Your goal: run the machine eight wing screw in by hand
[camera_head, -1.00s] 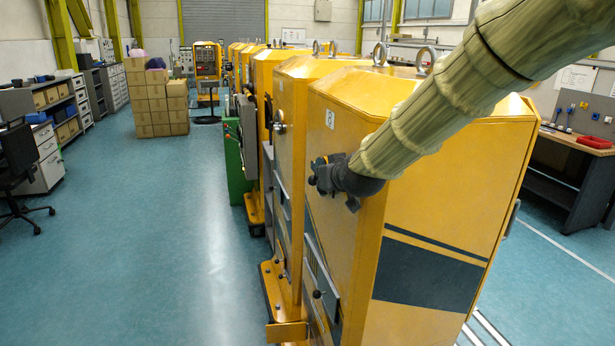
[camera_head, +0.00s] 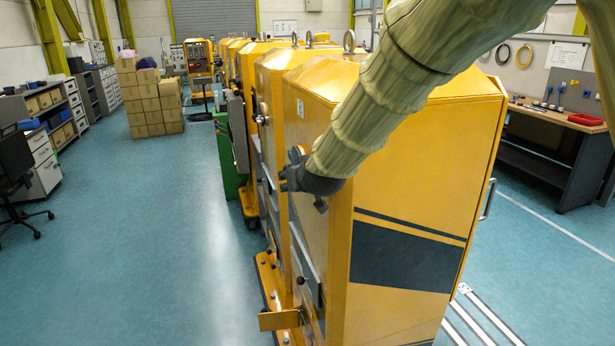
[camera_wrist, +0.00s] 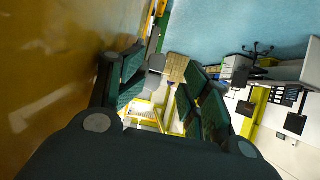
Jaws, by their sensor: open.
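The nearest yellow machine (camera_head: 420,200) fills the right half of the head view, with a small white label (camera_head: 300,107) on its side face that is too small to read surely. My gripper (camera_head: 286,178) is at this side face, near its upper front corner. The machine's yellow panel (camera_wrist: 50,60) runs close along the left finger. No wing screw is clearly visible.
More yellow machines (camera_head: 270,75) stand in a row behind. A black-knobbed lever (camera_head: 302,281) and a yellow bracket (camera_head: 279,320) stick out low on the side. The blue floor (camera_head: 170,230) to the left is clear up to stacked cartons (camera_head: 150,100) and an office chair (camera_head: 18,180).

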